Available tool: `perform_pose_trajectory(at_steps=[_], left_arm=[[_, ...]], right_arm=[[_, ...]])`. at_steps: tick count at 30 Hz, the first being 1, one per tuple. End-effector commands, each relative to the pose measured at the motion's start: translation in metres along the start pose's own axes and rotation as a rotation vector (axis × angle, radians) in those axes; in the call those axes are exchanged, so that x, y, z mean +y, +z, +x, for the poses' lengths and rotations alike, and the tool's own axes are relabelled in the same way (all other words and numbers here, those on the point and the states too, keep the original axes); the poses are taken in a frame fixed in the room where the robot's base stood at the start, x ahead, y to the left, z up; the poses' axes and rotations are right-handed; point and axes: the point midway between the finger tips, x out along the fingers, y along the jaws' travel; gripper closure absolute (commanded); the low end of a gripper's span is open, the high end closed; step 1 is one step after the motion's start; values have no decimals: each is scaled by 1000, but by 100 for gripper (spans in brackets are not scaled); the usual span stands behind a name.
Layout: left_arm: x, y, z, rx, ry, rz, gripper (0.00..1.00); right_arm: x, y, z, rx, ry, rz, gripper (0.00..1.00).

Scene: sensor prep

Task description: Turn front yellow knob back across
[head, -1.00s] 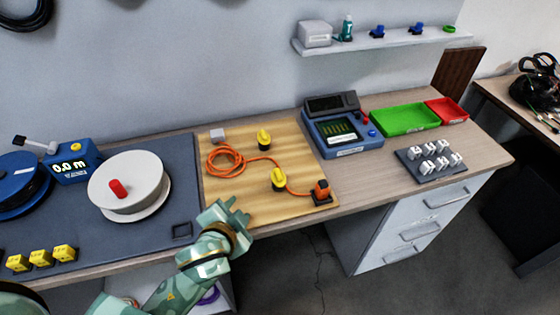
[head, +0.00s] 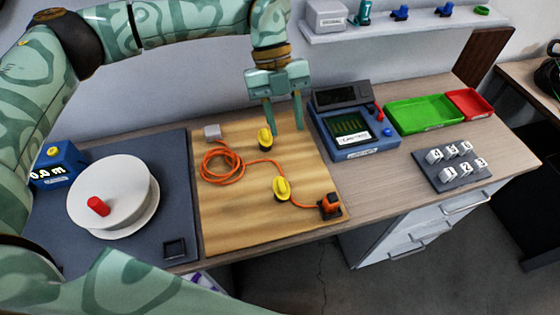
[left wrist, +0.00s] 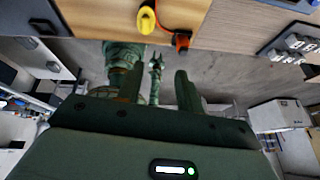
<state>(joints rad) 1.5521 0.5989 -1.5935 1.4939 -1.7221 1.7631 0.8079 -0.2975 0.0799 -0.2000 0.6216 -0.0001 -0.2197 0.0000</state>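The front yellow knob (head: 281,188) sits on the wooden board (head: 235,225), beside the orange cord; its raised grip runs roughly front to back. A yellow knob also shows at the top of the left wrist view (left wrist: 147,19). The back yellow knob (head: 264,139) stands behind it. My left gripper (head: 285,130) points down over the back of the board, just right of the back knob, with fingers apart and nothing between them. Its spread fingers also show in the left wrist view (left wrist: 157,76). What seems my right gripper (left wrist: 155,66) appears small there, its state unclear.
An orange cord (head: 222,166) runs to an orange-and-black plug piece (head: 330,205) right of the front knob. A blue device (head: 355,135) stands right of the board, a white reel (head: 110,190) left. The board's front area is clear.

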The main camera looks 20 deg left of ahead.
Motion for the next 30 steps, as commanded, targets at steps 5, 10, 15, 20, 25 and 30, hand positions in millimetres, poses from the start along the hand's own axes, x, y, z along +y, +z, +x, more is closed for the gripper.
perform_pose_trajectory(at_steps=[5, 10, 15, 20, 25, 30], left_arm=[[22, 14, -19, -54, 82, -117, 64], [25, 14, 9, -50, 84, -116, 64], [28, 16, 53, -48, 84, -115, 64], [31, 18, 93, -49, 83, -113, 64], [33, 19, 123, -50, 81, -114, 64], [34, 20, 138, -52, 80, -112, 64]], right_arm=[[0, 1, 1, -2, 0, 0, 64], [-1, 5, 3, -8, -2, 0, 64], [-2, 6, 7, -11, -3, 0, 64], [-2, 7, 10, -12, -3, 0, 64], [-2, 8, 13, -14, -4, 0, 64], [-2, 8, 14, -14, -4, 0, 64]])
